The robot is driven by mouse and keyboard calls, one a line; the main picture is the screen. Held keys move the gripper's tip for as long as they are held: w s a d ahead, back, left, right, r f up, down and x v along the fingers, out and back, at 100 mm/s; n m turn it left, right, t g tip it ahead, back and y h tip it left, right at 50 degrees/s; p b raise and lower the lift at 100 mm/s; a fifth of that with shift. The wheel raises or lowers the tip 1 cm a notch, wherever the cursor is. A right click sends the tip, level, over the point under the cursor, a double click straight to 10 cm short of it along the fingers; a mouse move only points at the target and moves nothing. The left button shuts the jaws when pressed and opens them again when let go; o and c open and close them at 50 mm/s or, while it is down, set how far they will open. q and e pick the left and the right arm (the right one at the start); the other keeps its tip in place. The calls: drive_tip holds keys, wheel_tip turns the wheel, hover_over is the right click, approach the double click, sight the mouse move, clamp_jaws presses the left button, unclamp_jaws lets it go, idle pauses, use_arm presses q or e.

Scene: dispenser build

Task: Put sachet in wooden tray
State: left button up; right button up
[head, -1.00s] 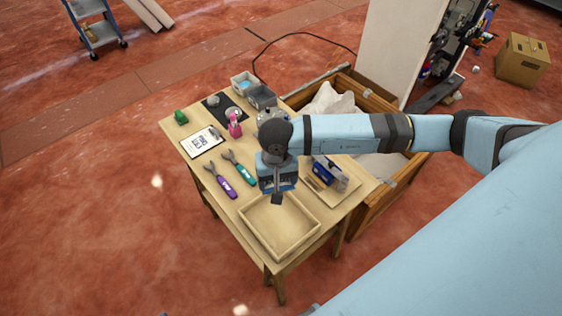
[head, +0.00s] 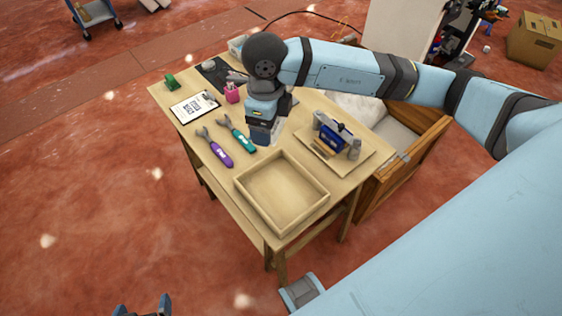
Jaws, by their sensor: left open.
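The wooden tray (head: 243,196) is a shallow, empty, square tray at the near end of the table. I cannot make out a sachet in the head view; the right arm hides part of the table's far side. My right gripper (head: 260,138) points down over the middle of the table, beyond the tray and beside the teal-handled wrench. Its fingertips are not clear, so I cannot tell whether it holds anything. My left gripper (head: 143,304) is at the bottom edge, low and away from the table, with its two fingers apart and nothing between them.
On the table (head: 200,137) are a purple wrench (head: 219,152), a teal wrench (head: 238,136), a clipboard (head: 194,105), a pink holder (head: 232,94) and a green item (head: 171,82). A blue device (head: 331,139) sits on a board right of the tray. A wooden crate (head: 405,170) adjoins the table.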

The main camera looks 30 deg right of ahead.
drive_tip(key=shift+f+m+b, duration=0.3)
drive_tip(key=shift+m+b, duration=0.2)
drive_tip(key=shift+m, duration=0.5)
drive_tip(key=m+b, duration=0.1)
drive_tip(key=m, duration=0.1)
drive_tip(key=m+b, duration=0.1)
drive_tip(key=m, duration=0.1)
drive_tip(key=shift+s+r, duration=0.1)
drive_tip(key=shift+r, duration=0.25)
drive_tip(key=shift+f+m, duration=0.25)
drive_tip(key=shift+m, duration=0.05)
drive_tip(key=b, duration=0.1)
hover_over(271, 181)
wheel_tip(271, 181, down, 15)
drive_tip(key=shift+r, duration=0.2)
use_arm(q)
drive_tip(key=shift+w+d+f+b, duration=0.1)
drive_tip(key=shift+d+f+b, duration=0.1)
drive_tip(key=shift+f, duration=0.75)
drive_tip(key=shift+w+d+f+b, duration=0.1)
drive_tip(key=shift+f+b, duration=0.1)
drive_tip(key=shift+f, duration=0.7)
use_arm(e)
drive_tip(key=shift+f, duration=2.35)
drive_tip(key=shift+f, duration=0.1)
drive_tip(key=shift+f, duration=0.15)
drive_tip(key=o, duration=0.9)
